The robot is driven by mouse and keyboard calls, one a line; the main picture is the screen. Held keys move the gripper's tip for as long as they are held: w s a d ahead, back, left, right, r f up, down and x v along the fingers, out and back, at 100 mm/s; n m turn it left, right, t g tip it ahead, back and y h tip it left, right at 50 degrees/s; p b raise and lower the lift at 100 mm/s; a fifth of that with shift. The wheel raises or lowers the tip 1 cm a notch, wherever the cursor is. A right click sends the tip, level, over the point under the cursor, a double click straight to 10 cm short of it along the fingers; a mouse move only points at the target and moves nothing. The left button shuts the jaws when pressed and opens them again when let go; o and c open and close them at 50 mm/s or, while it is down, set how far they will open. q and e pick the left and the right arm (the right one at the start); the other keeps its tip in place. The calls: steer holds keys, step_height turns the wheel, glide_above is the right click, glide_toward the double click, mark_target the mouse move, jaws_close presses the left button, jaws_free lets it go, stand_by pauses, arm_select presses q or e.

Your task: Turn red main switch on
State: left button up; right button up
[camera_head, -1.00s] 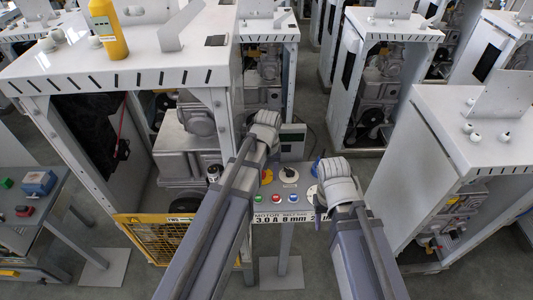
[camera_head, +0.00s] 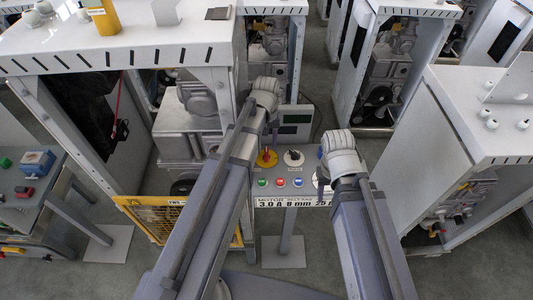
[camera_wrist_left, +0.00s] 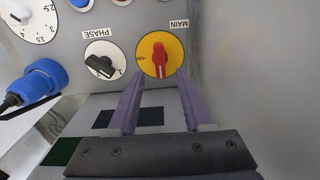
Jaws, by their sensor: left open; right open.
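The red main switch is a red knob on a round yellow plate (camera_head: 266,158) on the grey control panel. In the left wrist view, the red knob (camera_wrist_left: 160,62) stands about vertical beside the upside-down label MAIN. My left gripper (camera_wrist_left: 160,90) is open, with its two fingers pointing at the yellow plate and the knob lying between their lines. The fingers look apart from the knob; the exact gap is hard to tell. In the head view, my left gripper (camera_head: 271,130) is just above the plate. My right gripper (camera_head: 322,176) is at the panel's right side, its fingers mostly hidden.
The black-and-white PHASE switch (camera_wrist_left: 104,60) is next to the main switch. A blue plug (camera_wrist_left: 38,82) sticks out nearby. Green (camera_head: 263,183), red (camera_head: 280,183) and blue (camera_head: 298,183) buttons sit below. A grey wall (camera_wrist_left: 250,70) stands close beside the left gripper.

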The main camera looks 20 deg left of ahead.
mark_target(267, 153)
arm_select(q)
step_height(267, 153, down, 5)
steer(key=b, duration=0.4)
steer(key=shift+f, duration=0.2)
jaws_close()
stand_by(0.3)
